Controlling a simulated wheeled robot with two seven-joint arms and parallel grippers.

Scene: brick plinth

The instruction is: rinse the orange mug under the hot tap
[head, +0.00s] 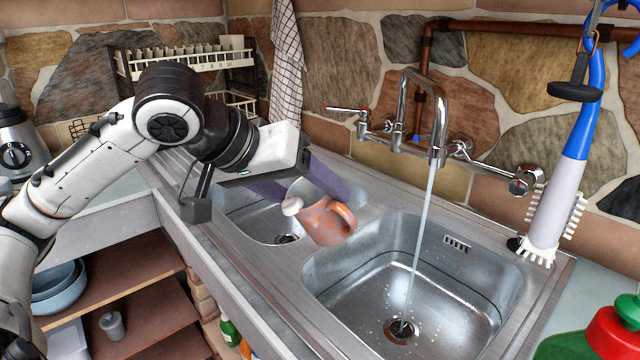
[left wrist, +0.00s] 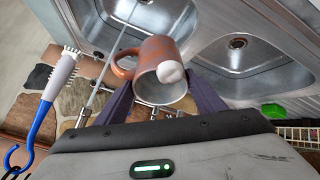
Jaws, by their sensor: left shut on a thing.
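The orange mug (head: 327,224) is held by my left gripper (head: 316,196), its purple fingers on either side of it. The mug is tipped on its side above the divider between the two basins, its handle to the right. In the left wrist view the grey inside of the mug (left wrist: 152,88) faces the camera. A small pale rounded lump (left wrist: 170,72) sits at its rim; I cannot tell what it is. The chrome tap (head: 432,120) runs a water stream (head: 420,240) into the right basin (head: 345,283). The mug is left of the stream, apart from it. My right gripper is out of view.
The left basin (head: 240,224) lies beneath my gripper. A tap lever (head: 345,110) and a side valve (head: 523,180) project near the wall. A white-and-blue brush (head: 560,190) stands at the right rim. A dish rack (head: 190,62) stands behind.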

